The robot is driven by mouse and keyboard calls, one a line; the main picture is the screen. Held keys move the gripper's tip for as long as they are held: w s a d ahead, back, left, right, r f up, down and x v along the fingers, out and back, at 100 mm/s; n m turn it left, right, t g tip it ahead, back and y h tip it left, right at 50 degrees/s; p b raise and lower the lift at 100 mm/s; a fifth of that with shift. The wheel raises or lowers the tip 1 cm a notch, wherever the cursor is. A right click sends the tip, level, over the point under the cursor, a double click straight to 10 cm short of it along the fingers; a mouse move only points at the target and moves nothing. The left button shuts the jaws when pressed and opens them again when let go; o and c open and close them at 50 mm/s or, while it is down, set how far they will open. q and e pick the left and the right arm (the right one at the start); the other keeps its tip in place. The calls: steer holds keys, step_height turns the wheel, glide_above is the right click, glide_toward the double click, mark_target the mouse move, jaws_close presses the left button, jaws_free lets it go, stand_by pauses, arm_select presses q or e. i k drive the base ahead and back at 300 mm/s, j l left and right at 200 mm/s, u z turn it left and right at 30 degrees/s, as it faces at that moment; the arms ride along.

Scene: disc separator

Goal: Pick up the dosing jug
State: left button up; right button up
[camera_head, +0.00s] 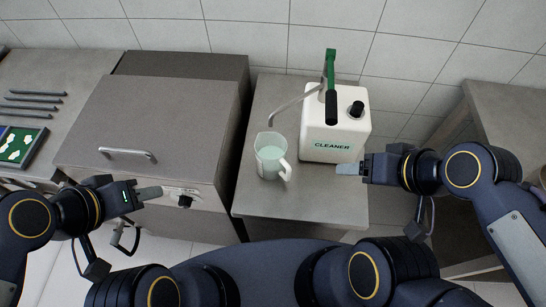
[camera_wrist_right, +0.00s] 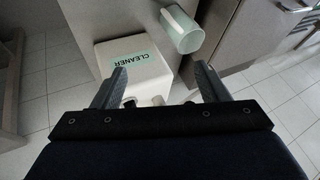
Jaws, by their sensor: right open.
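The dosing jug (camera_head: 270,157) is a pale translucent cup with a white handle on its lower right side. It stands upright on the grey counter (camera_head: 315,205), just left of the white cleaner container (camera_head: 340,125). In the right wrist view the jug (camera_wrist_right: 182,30) shows beyond the fingers, up and to the right. My right gripper (camera_head: 348,169) is open and empty, right of the jug and in front of the container, apart from the jug. It also shows in the wrist view (camera_wrist_right: 160,82). My left gripper (camera_head: 150,192) is in front of the steel machine; its finger gap is not visible.
The container has a green and black pump lever (camera_head: 331,88) and a thin metal spout (camera_head: 292,103) reaching toward the jug. A steel machine (camera_head: 150,110) with a bar handle stands to the left. A tray (camera_head: 20,147) lies on the far-left bench. The counter's front part is clear.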

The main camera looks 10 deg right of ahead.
mark_target(271, 148)
steer(key=k+u, duration=0.1)
steer(key=u, duration=0.3)
steer(key=k+u, duration=0.1)
steer(key=u, duration=0.3)
steer(key=k+u, duration=0.15)
steer(key=u, duration=0.25)
steer(key=k+l, duration=0.15)
steer(key=l, duration=0.1)
